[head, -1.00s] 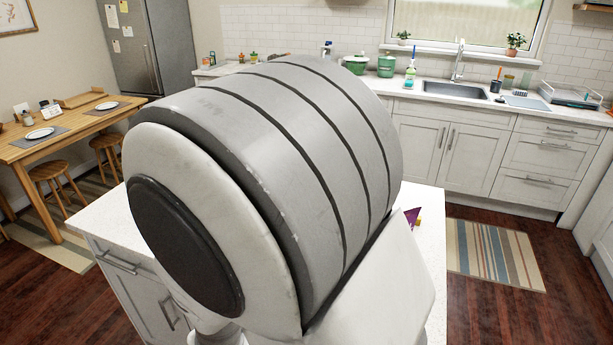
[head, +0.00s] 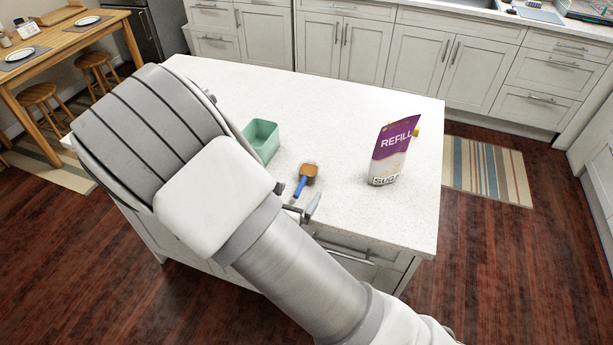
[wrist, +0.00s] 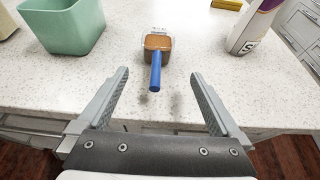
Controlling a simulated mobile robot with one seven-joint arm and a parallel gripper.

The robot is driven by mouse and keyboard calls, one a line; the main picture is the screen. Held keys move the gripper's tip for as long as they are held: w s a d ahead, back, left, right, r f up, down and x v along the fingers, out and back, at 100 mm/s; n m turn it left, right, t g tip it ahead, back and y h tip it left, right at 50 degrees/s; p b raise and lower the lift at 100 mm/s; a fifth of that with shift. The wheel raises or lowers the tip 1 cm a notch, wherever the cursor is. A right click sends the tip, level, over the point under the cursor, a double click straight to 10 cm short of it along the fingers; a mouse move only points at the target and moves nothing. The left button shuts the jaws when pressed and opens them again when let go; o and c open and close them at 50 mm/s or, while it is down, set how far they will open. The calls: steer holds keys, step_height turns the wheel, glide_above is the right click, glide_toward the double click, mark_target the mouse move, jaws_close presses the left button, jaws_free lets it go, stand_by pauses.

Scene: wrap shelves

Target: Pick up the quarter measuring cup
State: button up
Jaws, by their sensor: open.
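The measuring cup (head: 308,171) has a brown-looking bowl and a blue handle. It lies on the white island countertop (head: 350,109), with its handle toward the front edge. In the wrist view the cup (wrist: 158,43) is ahead of my gripper (wrist: 160,82), its blue handle pointing back between the fingers. My gripper is open and empty, at the counter's front edge, and apart from the cup. In the head view my gripper (head: 305,205) is partly hidden behind my arm.
A green open container (head: 262,139) stands left of the cup. A purple and white refill pouch (head: 392,152) stands upright to the right. The far part of the counter is clear. Drawers lie below the front edge.

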mark_target(301, 185)
steer(key=shift+a+r+x, duration=0.1)
steer(key=shift+x, duration=1.45)
steer(key=shift+a+r+x, duration=0.15)
steer(key=shift+x, duration=1.4)
steer(key=shift+w, duration=0.2)
steer(key=shift+c, duration=0.2)
steer(key=c, duration=1.4)
steer(key=shift+c, duration=0.4)
steer(key=shift+r+p, duration=0.15)
steer(key=shift+p, duration=0.15)
